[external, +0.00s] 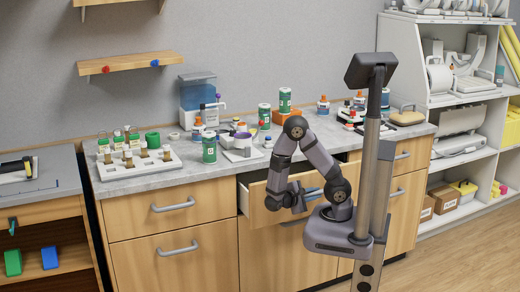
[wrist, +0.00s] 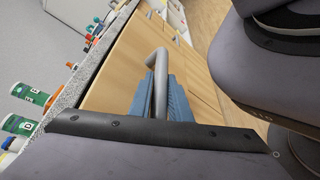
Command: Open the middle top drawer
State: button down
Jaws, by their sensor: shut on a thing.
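The middle top drawer (external: 262,206) has a light wood front and stands partly pulled out, with a dark gap showing at its upper left. Its grey bar handle (wrist: 160,62) shows in the wrist view between the blue finger pads. My gripper (wrist: 157,95) is shut on this handle; in the external view my gripper (external: 300,197) is in front of the drawer. My arm hides the right part of the drawer front, and the drawer's inside is mostly hidden.
The grey counter (external: 130,179) above holds bottles, a vial rack (external: 140,160) and green-labelled jars (external: 209,148). The left drawer (external: 150,210) and right drawer (external: 412,152) are shut. White shelves (external: 440,90) stand at the right. Wood floor (external: 455,245) is clear at the lower right.

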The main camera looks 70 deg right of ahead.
jog(key=shift+w, duration=0.1)
jog(key=c, duration=1.6)
grip_release()
jog(key=shift+c, duration=0.2)
jog(key=shift+v, duration=3.65)
jog(key=shift+c, duration=0.6)
